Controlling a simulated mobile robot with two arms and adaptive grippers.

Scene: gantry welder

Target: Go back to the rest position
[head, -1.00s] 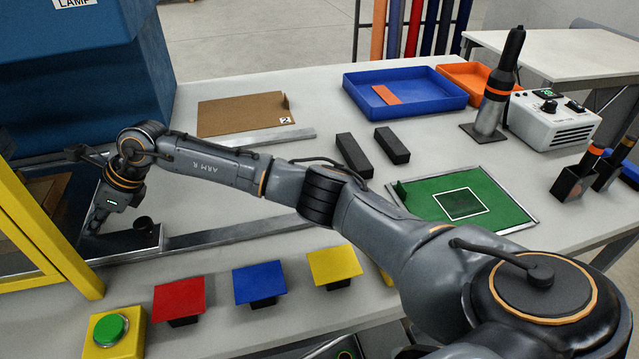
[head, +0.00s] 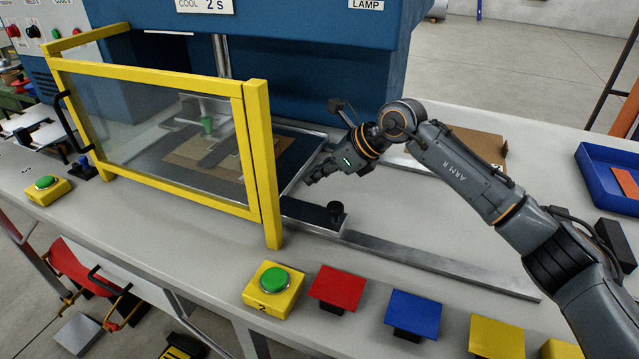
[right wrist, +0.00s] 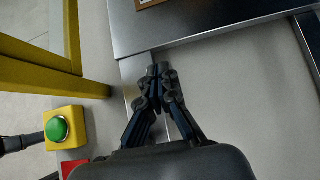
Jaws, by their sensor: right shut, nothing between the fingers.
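My right arm (head: 460,170) reaches in from the right. My left gripper is in neither view.
The yellow-framed guard (head: 265,160) stands left of my gripper, with the blue machine (head: 320,60) behind. A metal rail (head: 440,262) runs along the bench. A green button (head: 274,279) and coloured plates, including a red one (head: 337,288), line the front.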

